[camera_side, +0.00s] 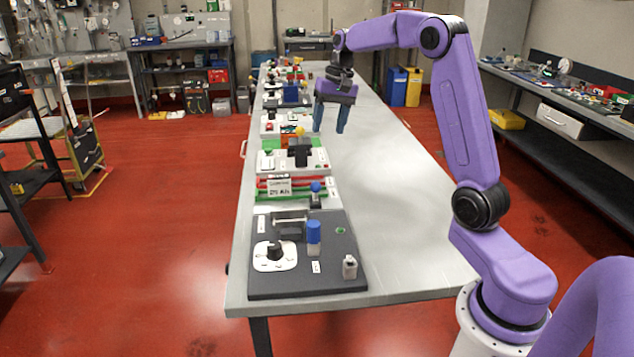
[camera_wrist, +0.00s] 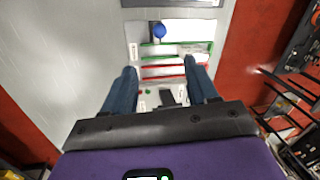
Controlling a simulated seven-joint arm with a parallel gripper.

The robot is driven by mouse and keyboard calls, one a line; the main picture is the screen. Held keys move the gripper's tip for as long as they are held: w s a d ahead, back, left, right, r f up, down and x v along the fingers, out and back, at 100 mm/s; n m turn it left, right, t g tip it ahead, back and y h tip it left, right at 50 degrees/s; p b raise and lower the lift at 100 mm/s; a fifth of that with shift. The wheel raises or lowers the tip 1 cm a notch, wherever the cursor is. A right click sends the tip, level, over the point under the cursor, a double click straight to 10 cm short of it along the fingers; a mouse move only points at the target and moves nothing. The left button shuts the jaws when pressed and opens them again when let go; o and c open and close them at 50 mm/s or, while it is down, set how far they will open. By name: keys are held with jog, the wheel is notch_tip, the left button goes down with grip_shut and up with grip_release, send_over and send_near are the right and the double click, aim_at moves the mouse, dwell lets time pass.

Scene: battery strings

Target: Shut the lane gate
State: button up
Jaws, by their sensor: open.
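I cannot pick out the lane gate with certainty. A station with red and green lanes (camera_side: 273,190) stands on the bench in the side view, with a small sign at its front. A blue knob (camera_side: 316,187) on a dark post stands at its right end. In the wrist view the red and green lanes (camera_wrist: 175,72) lie between my fingers, and the blue knob (camera_wrist: 158,31) is beyond the fingertips. My gripper (camera_side: 329,131) is open and empty, pointing down above the bench. Its two blue fingers also show in the wrist view (camera_wrist: 159,66), apart from the station.
A dark panel (camera_side: 308,277) with a dial, a blue-capped cylinder (camera_side: 314,236) and a small white bottle-like piece (camera_side: 349,267) is at the near end. A white board with a dark block (camera_side: 300,152) lies beyond the lanes. The bench's right side (camera_side: 390,200) is clear.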

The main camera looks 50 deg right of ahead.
aim_at(315, 190)
jog(key=a+f, duration=0.1)
jog(key=f, duration=0.4)
jog(key=w+f, duration=0.1)
jog(key=f, duration=0.5)
jog(key=a+f, duration=0.1)
jog(key=f, duration=0.5)
jog(key=shift+w+a, duration=0.35)
jog(key=shift+w, duration=0.05)
